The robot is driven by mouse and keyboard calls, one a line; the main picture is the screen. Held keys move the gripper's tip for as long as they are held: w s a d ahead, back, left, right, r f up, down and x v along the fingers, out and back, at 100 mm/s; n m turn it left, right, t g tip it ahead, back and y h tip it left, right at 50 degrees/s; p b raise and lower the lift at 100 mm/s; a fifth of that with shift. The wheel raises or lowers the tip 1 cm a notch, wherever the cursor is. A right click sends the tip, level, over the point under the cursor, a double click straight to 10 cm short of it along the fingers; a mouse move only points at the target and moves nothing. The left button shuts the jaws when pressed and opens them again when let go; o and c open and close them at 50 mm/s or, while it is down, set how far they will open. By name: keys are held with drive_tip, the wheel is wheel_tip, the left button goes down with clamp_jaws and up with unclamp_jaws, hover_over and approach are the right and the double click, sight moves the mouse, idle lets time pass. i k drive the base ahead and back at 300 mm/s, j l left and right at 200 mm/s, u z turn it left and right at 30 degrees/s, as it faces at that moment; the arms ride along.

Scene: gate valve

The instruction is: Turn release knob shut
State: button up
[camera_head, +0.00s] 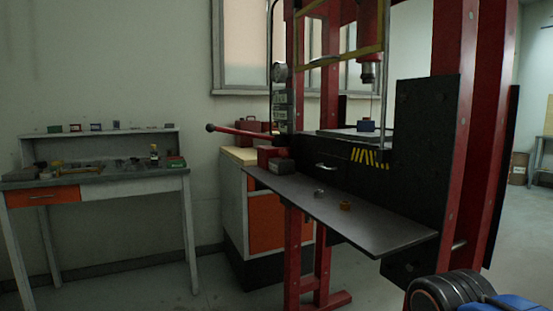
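A red press frame (455,60) stands at right of centre. A red lever (245,132) with a black ball end sticks out to the left from its pump side. A dark red block (276,158) sits below the lever, at the left end of the press shelf. A small pale bar-like part (326,167) shows on the dark crossbeam. I cannot tell which part is the release knob, or whether it is open or shut. My gripper is not in view. A dark rounded part with blue beside it, at the bottom right, seems to be my arm.
A grey shelf (370,220) juts from the press, with a small silver piece (319,194) and a brass piece (345,205) on it. An orange-fronted cabinet (267,222) stands behind. A workbench (105,175) stands at left. The floor between bench and press is clear.

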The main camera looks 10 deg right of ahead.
sight(282, 153)
drive_tip(key=i+j, duration=0.4)
drive_tip(key=j, duration=0.25)
drive_tip(key=i+j+z, duration=0.1)
drive_tip(key=i+j, duration=0.3)
drive_tip(key=j, duration=0.25)
